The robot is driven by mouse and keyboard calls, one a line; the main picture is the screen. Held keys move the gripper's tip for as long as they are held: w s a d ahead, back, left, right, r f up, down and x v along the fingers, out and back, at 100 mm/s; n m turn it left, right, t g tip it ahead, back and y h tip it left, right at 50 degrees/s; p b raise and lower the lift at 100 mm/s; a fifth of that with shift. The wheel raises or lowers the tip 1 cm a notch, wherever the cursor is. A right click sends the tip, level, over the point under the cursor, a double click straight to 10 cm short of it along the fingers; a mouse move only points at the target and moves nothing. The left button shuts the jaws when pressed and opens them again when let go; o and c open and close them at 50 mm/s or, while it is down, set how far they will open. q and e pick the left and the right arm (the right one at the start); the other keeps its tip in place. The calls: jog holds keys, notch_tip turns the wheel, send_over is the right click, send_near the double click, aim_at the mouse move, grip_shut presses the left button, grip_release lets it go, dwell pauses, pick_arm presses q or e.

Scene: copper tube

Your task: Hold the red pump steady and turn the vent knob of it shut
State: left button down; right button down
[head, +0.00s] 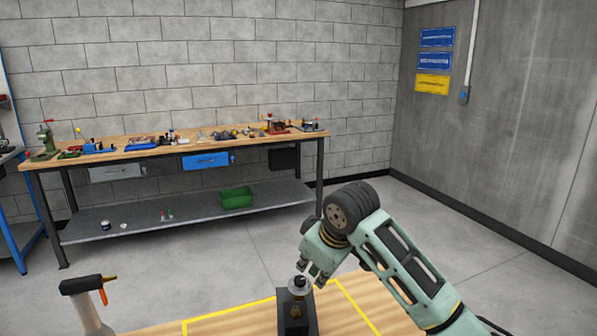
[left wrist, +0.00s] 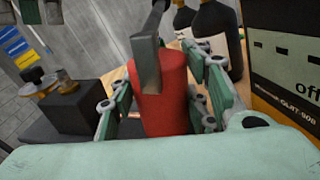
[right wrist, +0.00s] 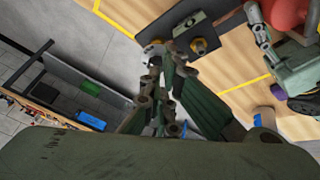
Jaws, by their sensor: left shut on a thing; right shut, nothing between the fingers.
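The red pump (left wrist: 162,95) is an upright red cylinder with a grey metal lever on top. My left gripper (left wrist: 160,105) is shut around it, one finger on each side. The pump's top edge also shows in the right wrist view (right wrist: 288,12). Beside it is a black block (head: 284,317) with a grey disc-like knob (head: 299,284) and a brass fitting (head: 296,311). My right gripper (head: 311,273) is shut and empty, its fingertips close by the grey knob. I cannot tell whether they touch. My left gripper is outside the head view.
A wooden table with yellow tape (head: 232,311) bears the block. A spray bottle (head: 88,300) stands at its left. A workbench (head: 170,152) stands far off by the wall.

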jog(key=shift+w+d+f, duration=0.1)
jog(key=shift+w+f, duration=0.3)
jog(key=shift+f, duration=0.55)
jog(key=shift+w+f, duration=0.45)
jog(key=shift+f, duration=0.5)
jog(key=shift+w+d+f, duration=0.1)
jog(key=shift+w+f, duration=0.3)
jog(key=shift+f, duration=0.55)
jog(key=shift+w+a, duration=0.15)
jog(key=shift+a, duration=0.3)
jog(key=shift+s+a+f, duration=0.1)
jog(key=shift+s+a, duration=0.2)
jog(key=shift+s+d+f, duration=0.1)
jog(key=shift+d, duration=0.05)
jog(key=shift+s+d, duration=0.1)
jog(key=shift+d, duration=0.05)
notch_tip(320, 180, up, 6)
jog(key=s, duration=0.1)
jog(key=shift+s+d, duration=0.15)
jog(key=shift+s, duration=0.1)
